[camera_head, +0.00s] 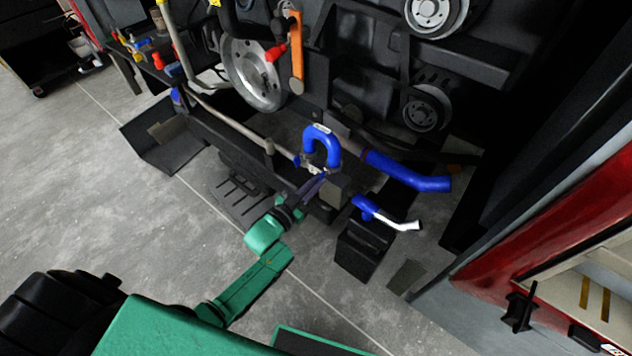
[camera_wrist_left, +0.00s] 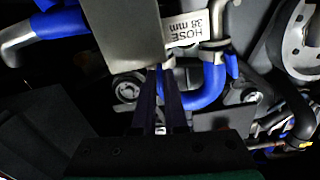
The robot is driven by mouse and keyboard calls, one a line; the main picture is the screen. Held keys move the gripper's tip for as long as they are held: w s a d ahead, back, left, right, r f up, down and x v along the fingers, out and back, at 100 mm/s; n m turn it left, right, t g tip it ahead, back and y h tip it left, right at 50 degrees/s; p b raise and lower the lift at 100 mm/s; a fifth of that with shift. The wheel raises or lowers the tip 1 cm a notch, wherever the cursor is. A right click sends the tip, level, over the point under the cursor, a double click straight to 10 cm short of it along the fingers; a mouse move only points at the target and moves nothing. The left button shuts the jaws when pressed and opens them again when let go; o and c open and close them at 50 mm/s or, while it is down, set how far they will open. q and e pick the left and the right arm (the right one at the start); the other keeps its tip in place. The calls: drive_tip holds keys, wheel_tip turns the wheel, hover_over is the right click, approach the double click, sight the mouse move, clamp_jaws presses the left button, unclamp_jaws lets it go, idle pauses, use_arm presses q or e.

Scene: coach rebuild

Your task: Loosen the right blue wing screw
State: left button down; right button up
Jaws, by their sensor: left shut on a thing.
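A U-shaped blue hose (camera_head: 311,138) with a white label stands at the front of the engine; it also shows in the left wrist view (camera_wrist_left: 210,90). A blue wing screw (camera_wrist_left: 231,65) sticks out beside the clamp at one hose end in the wrist view. My left gripper (camera_head: 321,177) reaches in from the lower left to the other hose end. Its two dark fingers (camera_wrist_left: 161,68) are close together and shut on a small part there, which I take as the right blue wing screw; the fingertips mostly hide it. My right gripper is out of view.
A blue pipe (camera_head: 408,172) lies right of the hose, with a blue and silver pipe (camera_head: 385,215) below it. A dark box (camera_head: 361,250) stands under that. An orange lever (camera_head: 297,55) and pulleys are above. A red cabinet (camera_head: 540,235) bounds the right side. Grey floor is open at left.

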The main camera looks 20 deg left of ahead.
use_arm(q)
drive_tip(key=shift+f, duration=0.1)
drive_tip(key=c, duration=1)
unclamp_jaws()
drive_tip(key=shift+o, duration=0.2)
drive_tip(key=shift+s, duration=0.1)
drive_tip(key=v, duration=1.4)
drive_tip(key=shift+s+p, duration=0.2)
drive_tip(key=shift+p, duration=0.1)
